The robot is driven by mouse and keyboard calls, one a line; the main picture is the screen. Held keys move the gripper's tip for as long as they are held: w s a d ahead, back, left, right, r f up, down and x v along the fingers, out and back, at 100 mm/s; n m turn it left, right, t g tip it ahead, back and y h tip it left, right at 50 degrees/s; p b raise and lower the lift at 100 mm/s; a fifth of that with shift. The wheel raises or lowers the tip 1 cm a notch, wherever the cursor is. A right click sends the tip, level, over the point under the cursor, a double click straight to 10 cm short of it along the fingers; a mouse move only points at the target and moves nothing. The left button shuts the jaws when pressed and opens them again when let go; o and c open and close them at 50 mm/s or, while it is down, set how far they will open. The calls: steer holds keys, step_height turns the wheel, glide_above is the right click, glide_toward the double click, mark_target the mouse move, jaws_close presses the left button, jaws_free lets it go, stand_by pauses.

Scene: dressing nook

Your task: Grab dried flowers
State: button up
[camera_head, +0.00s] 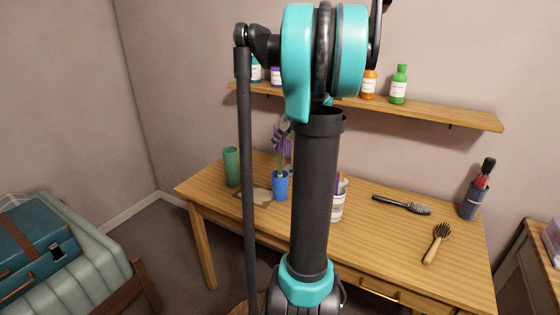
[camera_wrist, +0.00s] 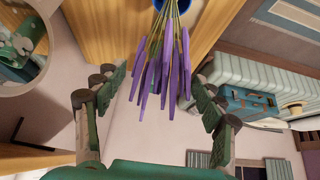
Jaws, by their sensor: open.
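The dried flowers are a bunch of purple spikes on thin stems (camera_wrist: 168,62), standing in a blue vase (camera_head: 280,186) on the wooden table. In the head view part of the purple bunch (camera_head: 282,138) shows just left of my arm, which covers the rest. My gripper (camera_wrist: 160,84) is open in the wrist view, one finger at each side of the flower heads. No finger visibly touches them; I cannot tell how deep they sit between the fingers. The vase rim (camera_wrist: 184,4) shows at the top edge of the wrist view. My gripper is hidden in the head view.
A shelf (camera_head: 450,114) with bottles hangs above. A round mirror (camera_wrist: 18,50) shows in the wrist view.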

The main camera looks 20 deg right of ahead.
steer(key=shift+x, duration=2.35)
steer(key=shift+c, duration=0.5)
steer(key=c, duration=1)
